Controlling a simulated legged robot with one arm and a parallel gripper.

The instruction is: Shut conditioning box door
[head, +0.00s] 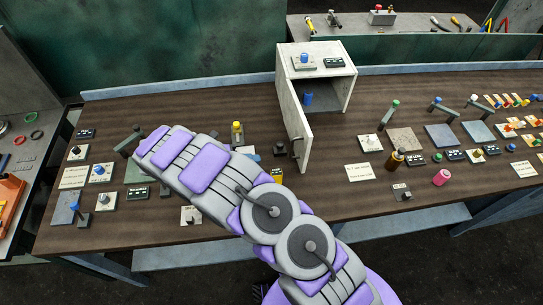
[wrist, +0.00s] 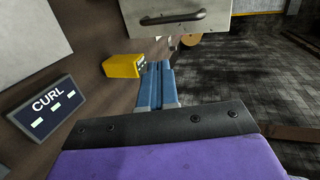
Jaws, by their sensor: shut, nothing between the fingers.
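The conditioning box (head: 346,90) is a pale box at the back of the bench, with a blue cylinder (head: 308,99) inside. Its door (head: 293,115) stands wide open, swung out toward me from the box's left side. A dark handle (head: 297,148) is on the door. In the wrist view, a pale panel with a dark bar handle (wrist: 186,18), which looks like the door, is at the top. My gripper (wrist: 159,66) is shut and empty, below and apart from that handle. In the head view my arm hides the gripper.
A yellow block (wrist: 122,66) lies just left of my fingers, with a CURL display (wrist: 48,106) further left. Blocks, plates and labels crowd the bench (head: 240,95). Bottles (head: 395,160) stand right of the door. The floor is open at right in the wrist view.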

